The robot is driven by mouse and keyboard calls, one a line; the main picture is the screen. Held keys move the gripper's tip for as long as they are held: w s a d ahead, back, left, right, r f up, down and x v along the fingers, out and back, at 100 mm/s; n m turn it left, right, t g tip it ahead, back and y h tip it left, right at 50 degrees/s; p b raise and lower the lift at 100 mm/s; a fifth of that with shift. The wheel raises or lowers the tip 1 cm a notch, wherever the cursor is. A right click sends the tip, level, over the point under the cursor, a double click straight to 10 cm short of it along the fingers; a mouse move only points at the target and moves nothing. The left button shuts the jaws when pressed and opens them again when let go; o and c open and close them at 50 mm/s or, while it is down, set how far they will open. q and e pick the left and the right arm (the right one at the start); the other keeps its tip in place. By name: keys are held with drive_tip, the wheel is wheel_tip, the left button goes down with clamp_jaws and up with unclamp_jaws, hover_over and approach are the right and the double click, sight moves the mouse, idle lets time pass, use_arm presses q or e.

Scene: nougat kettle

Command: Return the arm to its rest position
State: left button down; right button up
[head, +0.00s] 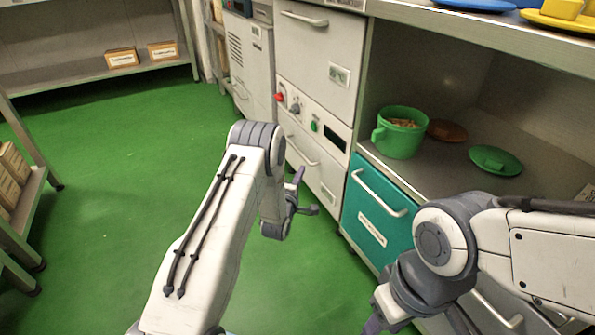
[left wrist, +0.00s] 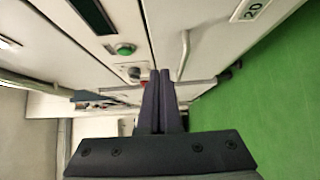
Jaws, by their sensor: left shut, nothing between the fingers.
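My left arm reaches forward over the green floor, and my left gripper (head: 303,198) hangs in front of the drawers, empty. In the left wrist view its two dark fingers (left wrist: 160,76) lie together, shut on nothing. They point toward a cabinet front with a green button (left wrist: 124,49) and a knob. My right gripper (head: 374,322) is at the bottom edge of the head view, below the teal drawer. Its fingertips are partly cut off, so its opening is unclear.
A green pot (head: 399,134) with brown contents stands on the shelf, beside a brown disc (head: 447,131) and a green lid (head: 495,160). The teal drawer (head: 377,212) is shut. Blue and yellow plates (head: 560,21) lie on the upper counter. Open green floor lies left.

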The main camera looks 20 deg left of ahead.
use_arm(q)
drive_tip(key=s+d+r+m+g+h+p, duration=0.1)
drive_tip(key=s+d+r+m+g+p, duration=0.3)
drive_tip(key=s+d+r+m, duration=0.35)
drive_tip(key=s+d+r+m+g+h+p, duration=0.2)
drive_tip(key=s+d+r+m+g+p, duration=0.2)
drive_tip(key=d+r, duration=0.55)
drive_tip(key=s+r+m+g+y+p, duration=0.1)
drive_tip(key=s+r+m+g+p, duration=0.35)
drive_tip(key=s, duration=1.35)
drive_tip(key=s+r+m+g+y+p, duration=0.1)
drive_tip(key=s+r+m+g, duration=0.65)
drive_tip(key=s, duration=0.95)
wheel_tip(320, 180, up, 38)
drive_tip(key=m+t+p, duration=0.2)
drive_tip(key=p, duration=3.6)
